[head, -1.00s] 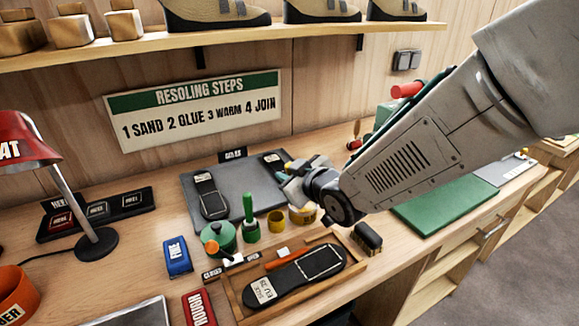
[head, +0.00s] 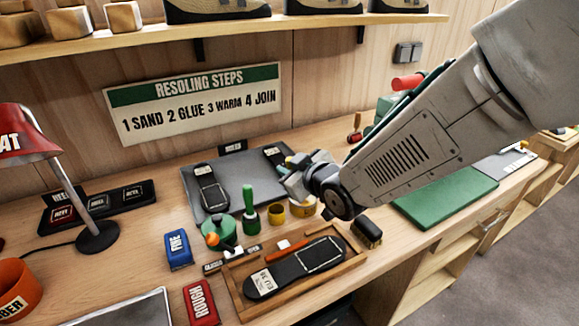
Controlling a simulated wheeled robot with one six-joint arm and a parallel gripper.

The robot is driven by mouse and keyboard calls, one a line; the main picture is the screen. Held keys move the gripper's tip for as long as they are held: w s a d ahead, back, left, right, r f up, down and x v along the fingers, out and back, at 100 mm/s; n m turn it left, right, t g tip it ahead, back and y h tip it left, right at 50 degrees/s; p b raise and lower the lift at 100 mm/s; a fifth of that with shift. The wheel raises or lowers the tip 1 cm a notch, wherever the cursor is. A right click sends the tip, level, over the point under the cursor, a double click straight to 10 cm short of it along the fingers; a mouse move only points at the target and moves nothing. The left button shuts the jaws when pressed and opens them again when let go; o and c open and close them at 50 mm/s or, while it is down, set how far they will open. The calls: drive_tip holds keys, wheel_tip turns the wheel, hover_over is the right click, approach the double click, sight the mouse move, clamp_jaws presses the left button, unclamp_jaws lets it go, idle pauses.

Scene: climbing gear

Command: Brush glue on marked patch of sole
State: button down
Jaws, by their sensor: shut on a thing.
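A dark sole (head: 285,275) lies in a shallow wooden tray (head: 352,263) at the front centre of the bench. A white outline marks a patch (head: 320,256) on its right part; a pale label sits at its left end. My gripper (head: 293,172) is above the grey mat's right part, behind the tray and apart from the sole. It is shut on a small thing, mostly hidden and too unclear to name. A green pot (head: 218,236) with an orange top and a green-handled upright tool (head: 249,207) stand left of the gripper. I cannot see whether the patch bears glue.
The grey mat (head: 232,171) holds two more dark soles, one at left (head: 209,187) and one at right (head: 275,156). Yellow tins (head: 277,215) and a dark brush (head: 369,233) stand near the tray. Blue (head: 178,250) and red (head: 200,303) blocks lie left. A green mat (head: 445,197) is clear.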

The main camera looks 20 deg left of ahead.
drive_tip(key=shift+f, duration=0.55)
idle(1.0)
wheel_tip(320, 180, up, 7)
idle(0.9)
drive_tip(key=shift+r, duration=0.1)
idle(0.5)
